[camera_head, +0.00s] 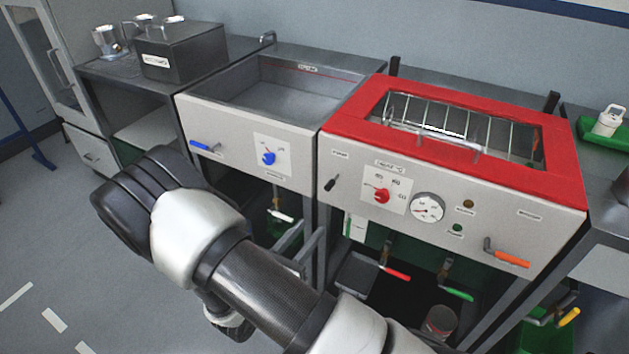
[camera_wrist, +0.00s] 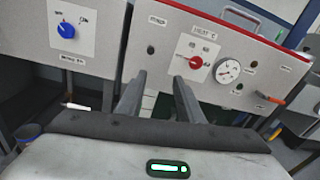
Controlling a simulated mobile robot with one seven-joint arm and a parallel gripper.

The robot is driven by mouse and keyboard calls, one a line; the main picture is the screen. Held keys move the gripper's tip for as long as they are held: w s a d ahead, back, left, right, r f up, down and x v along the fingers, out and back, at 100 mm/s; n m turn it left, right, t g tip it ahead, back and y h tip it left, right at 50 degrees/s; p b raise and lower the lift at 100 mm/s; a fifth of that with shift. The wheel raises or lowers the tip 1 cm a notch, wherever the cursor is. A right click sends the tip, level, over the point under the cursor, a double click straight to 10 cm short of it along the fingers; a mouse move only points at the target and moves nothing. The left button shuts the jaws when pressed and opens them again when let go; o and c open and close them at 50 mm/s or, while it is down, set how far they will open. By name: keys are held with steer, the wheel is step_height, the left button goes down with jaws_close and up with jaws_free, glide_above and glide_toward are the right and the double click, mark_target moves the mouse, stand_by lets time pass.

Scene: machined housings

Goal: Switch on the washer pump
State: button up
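The red-framed washer (camera_head: 362,120) has a pale front panel. A black toggle switch (camera_head: 331,183) sits at the panel's left end under a small label too blurred to read surely; it also shows in the wrist view (camera_wrist: 150,49). Right of it are a red dial knob (camera_head: 382,195) and a round gauge (camera_head: 427,207). The left basin unit has a blue knob (camera_head: 268,158). My gripper (camera_wrist: 159,85) is open and empty in the wrist view, its fingers pointing at the panel below the switch and red knob. I cannot make out its fingers in the head view.
Orange (camera_head: 506,258), red (camera_head: 397,273) and green (camera_head: 461,294) valve handles sit on and under the washer. A blue handle (camera_head: 200,145) is on the basin front. A dark box (camera_head: 180,52) stands on the left bench. Open floor lies at the lower left.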

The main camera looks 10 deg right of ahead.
mark_target(326, 191)
steer(key=shift+n+t+y, duration=0.3)
steer(key=shift+n+t, duration=0.3)
steer(key=shift+n, duration=0.1)
steer(key=x, duration=0.5)
steer(key=a+b+x, duration=0.1)
steer(key=x, duration=0.5)
steer(key=w+b+x, duration=0.1)
steer(key=x, duration=0.5)
steer(key=shift+w+a+r, duration=0.1)
steer(key=shift+a+r, duration=0.15)
steer(key=shift+r, duration=0.05)
steer(key=shift+c, duration=0.4)
jaws_close()
steer(key=shift+r, duration=0.1)
